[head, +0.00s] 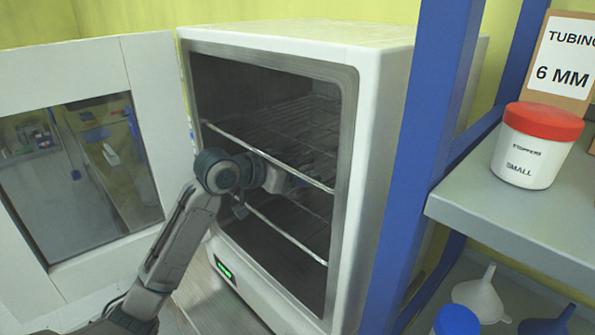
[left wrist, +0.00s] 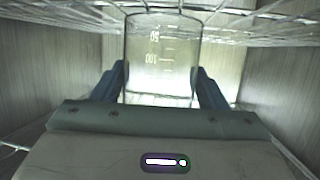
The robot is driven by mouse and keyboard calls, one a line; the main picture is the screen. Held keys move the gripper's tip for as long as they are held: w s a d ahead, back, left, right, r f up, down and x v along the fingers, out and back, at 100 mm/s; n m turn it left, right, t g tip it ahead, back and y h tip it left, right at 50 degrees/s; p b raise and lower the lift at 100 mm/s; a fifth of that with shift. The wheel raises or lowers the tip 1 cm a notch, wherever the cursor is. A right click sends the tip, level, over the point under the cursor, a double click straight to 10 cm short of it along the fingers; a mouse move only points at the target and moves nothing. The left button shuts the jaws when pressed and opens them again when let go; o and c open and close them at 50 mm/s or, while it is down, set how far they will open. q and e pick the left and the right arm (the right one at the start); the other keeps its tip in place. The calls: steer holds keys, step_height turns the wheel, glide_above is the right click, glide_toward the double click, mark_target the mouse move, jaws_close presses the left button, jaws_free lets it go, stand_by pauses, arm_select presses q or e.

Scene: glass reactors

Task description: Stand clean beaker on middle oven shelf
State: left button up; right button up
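My left arm reaches through the open front of the white oven (head: 385,75), and the left gripper (head: 292,182) is inside near the upper wire shelf (head: 285,115). In the left wrist view, the clear glass beaker (left wrist: 162,65) sits between the two blue fingers, which appear to press its sides. Its printed marks look upside down there. Its far end meets or nearly meets a wire shelf (left wrist: 255,28) along the picture's top; I cannot tell if it bears weight. The beaker is not clear in the head view. A lower wire shelf (head: 285,237) shows below. My right gripper is not in view.
The oven door (head: 65,60) stands open at left. A blue post (head: 430,110) stands close to the oven's right side. A grey shelf (head: 470,205) holds a red-lidded stopper jar (head: 535,150) and a tubing box (head: 565,60). Funnels (head: 480,297) lie below.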

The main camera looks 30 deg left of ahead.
arm_select(q)
steer(key=o, duration=0.4)
steer(key=shift+d, duration=0.1)
steer(key=shift+c, duration=0.2)
